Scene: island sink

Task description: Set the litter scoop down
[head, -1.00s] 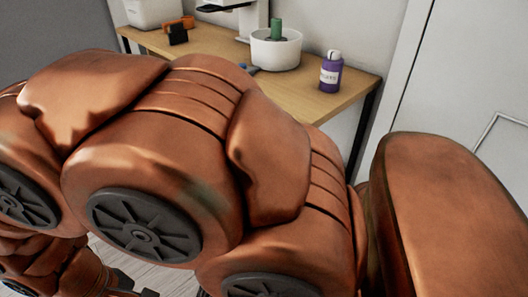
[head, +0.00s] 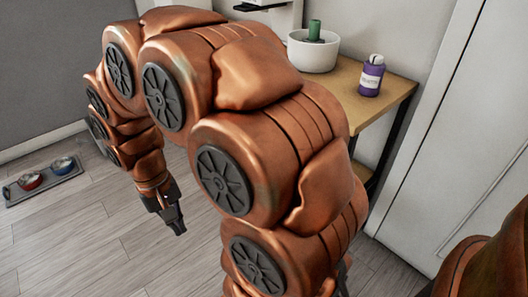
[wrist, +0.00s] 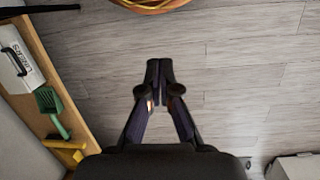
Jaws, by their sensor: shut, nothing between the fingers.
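A green scoop (wrist: 48,103), which looks like the litter scoop, lies on a wooden surface (wrist: 35,65) at the left of the wrist view. It sits below a white lettered box and is apart from my gripper. My gripper (head: 178,228) hangs over the grey plank floor in the head view, pointing down. In the wrist view my gripper (wrist: 159,68) has its fingertips together, with nothing between them. I cannot make out the scoop in the head view, where my arm covers part of the table.
The wooden table (head: 392,90) holds a white pot (head: 312,55) with a green item and a purple bottle (head: 371,76). A tray (head: 12,192) with red and blue bowls is on the floor at left. A yellow item (wrist: 66,150) lies near the scoop. Much floor is clear.

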